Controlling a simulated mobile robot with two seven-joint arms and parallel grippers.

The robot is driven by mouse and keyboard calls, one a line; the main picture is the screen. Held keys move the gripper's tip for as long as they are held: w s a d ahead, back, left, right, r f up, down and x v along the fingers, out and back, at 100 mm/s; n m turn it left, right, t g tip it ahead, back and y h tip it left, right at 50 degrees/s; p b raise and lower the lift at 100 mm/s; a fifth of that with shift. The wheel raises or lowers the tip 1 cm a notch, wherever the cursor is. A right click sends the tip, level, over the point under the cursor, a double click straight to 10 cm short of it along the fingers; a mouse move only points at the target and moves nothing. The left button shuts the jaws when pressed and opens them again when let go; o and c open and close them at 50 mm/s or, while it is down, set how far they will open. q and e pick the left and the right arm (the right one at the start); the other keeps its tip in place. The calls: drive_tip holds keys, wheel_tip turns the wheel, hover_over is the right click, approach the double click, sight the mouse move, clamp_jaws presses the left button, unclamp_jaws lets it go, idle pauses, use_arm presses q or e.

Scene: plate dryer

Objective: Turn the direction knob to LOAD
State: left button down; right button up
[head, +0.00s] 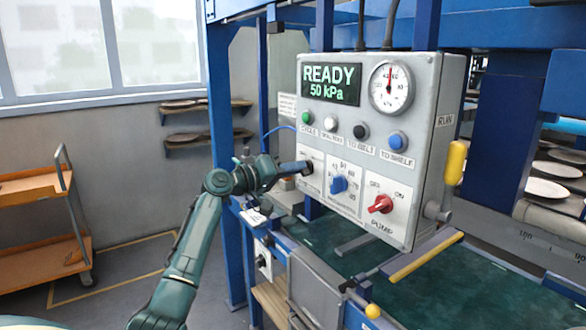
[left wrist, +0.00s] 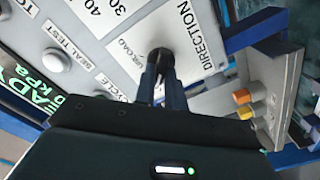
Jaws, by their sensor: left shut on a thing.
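The grey control panel (head: 428,85) stands in front of me with its front face visible. The black direction knob (left wrist: 160,55) sits at the panel's lower left, on a white plate marked DIRECTION and UNLOAD. It also shows in the head view (head: 309,166), mostly behind the gripper. My left gripper (head: 301,168) reaches it from the left and is shut on it. In the left wrist view, the two fingers (left wrist: 161,76) clasp the knob. The knob's pointer and the LOAD mark are hidden, so its setting cannot be read. My right gripper is out of view.
The panel also carries a blue dial knob (head: 339,184), a red pump knob (head: 381,204), several push buttons, a round gauge (head: 391,88) and a display (head: 331,84) reading READY 50 kPa. A yellow-handled lever (head: 455,163) is on its right side. A blue post (head: 223,130) stands behind my left arm.

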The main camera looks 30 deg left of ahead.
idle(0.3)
use_arm(q)
drive_tip(key=c, duration=1.5)
unclamp_jaws()
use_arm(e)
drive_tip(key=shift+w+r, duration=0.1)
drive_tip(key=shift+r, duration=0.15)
use_arm(q)
drive_tip(key=shift+o, duration=0.2)
